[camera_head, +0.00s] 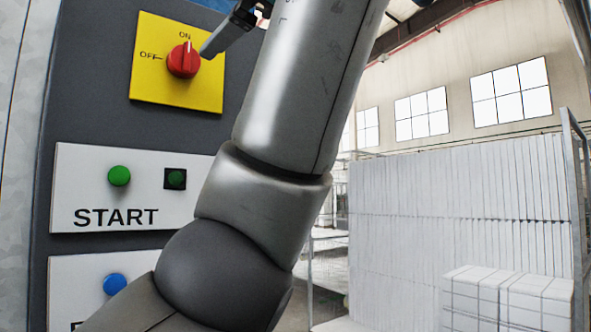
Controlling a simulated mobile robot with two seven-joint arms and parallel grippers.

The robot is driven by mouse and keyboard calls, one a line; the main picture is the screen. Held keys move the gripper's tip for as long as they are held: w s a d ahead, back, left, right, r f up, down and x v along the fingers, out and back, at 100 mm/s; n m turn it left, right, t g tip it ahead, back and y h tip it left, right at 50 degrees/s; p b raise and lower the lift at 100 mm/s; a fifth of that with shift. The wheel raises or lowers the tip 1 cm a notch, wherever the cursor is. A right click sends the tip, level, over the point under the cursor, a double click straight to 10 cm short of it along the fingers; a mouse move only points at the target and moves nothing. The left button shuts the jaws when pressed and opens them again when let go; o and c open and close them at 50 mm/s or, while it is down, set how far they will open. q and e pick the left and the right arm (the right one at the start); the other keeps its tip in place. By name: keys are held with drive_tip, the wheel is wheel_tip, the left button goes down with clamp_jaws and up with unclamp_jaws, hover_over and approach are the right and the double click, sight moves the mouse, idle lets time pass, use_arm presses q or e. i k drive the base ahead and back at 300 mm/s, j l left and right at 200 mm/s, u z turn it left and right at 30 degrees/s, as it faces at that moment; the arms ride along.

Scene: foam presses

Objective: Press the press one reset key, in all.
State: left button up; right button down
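A blue round button (115,284) sits on a white plate (66,280) at the lower left of the dark control panel. The plate's lettering is nearly all cut off by the frame's lower edge, so I cannot read it. My arm, entering from the lower left, crosses in front of the panel and covers the right part of this plate. I take it as my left arm. Its gripper (208,47) is at the top, partly out of frame, with a dark finger close to the red knob (184,60). Finger opening is unclear. My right gripper is not visible.
The red knob is on a yellow plate (150,88) marked ON and OFF, its mark towards ON. Below is a START plate (180,215) with a green button (119,176) and a dark green lamp (175,179). White foam blocks (455,230) stand at the right.

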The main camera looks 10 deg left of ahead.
sight(115, 283)
drive_tip(key=k+l, duration=0.2)
drive_tip(key=l, duration=0.2)
drive_tip(key=k+l, duration=0.45)
drive_tip(key=l, duration=0.3)
